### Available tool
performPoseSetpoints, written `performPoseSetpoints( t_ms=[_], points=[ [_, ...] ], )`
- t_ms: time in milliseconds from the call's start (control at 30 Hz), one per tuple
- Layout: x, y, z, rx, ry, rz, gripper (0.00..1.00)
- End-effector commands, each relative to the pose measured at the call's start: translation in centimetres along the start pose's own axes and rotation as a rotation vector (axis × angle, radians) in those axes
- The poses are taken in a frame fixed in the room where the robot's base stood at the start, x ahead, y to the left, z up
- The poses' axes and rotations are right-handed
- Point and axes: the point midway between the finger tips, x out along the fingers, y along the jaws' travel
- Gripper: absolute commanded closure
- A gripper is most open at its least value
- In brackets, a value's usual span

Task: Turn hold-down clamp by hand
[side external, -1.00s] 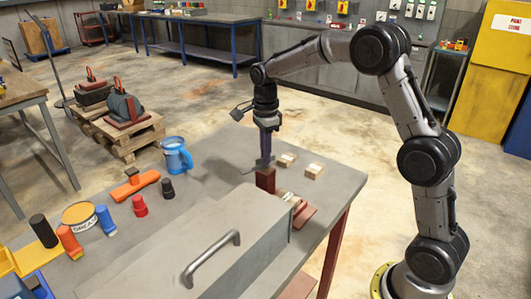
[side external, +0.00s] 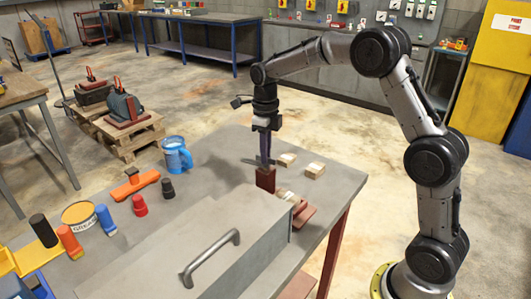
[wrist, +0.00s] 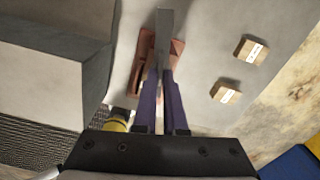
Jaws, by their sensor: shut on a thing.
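The hold-down clamp shows in the wrist view as a grey bar (wrist: 164,28) above a red-brown base (wrist: 146,62). In the side view the red-brown block (side external: 265,180) stands upright on the bench beside the grey box, with a small grey end of the bar (side external: 249,161) to its left. My gripper (side external: 265,162) points straight down over the block. In the wrist view its two purple fingers (wrist: 160,72) close together on the near end of the bar. The fingers hide the exact contact.
A large grey box (side external: 190,245) with a handle stands close by. Two small labelled wooden blocks (side external: 315,170) (side external: 287,159) lie to the right. A blue jug (side external: 176,155) and several coloured items stand at the left. The bench top between jug and clamp is clear.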

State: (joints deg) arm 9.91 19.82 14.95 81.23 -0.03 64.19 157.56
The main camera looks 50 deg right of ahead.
Motion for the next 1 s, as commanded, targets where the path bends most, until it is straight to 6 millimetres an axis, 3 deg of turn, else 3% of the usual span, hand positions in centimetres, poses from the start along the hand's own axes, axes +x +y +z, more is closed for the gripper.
performPoseSetpoints(
  t_ms=[333,900,933,1000],
  points=[
    [-0.70,-0.05,0.17,0.150,-0.014,-0.004,1.00],
    [-0.77,-0.07,0.24,0.179,-0.017,-0.004,1.00],
    [-0.77,-0.07,0.25,0.178,-0.017,-0.004,0.88],
    [-0.72,-0.07,0.23,0.178,-0.016,-0.004,0.76]
  ],
)
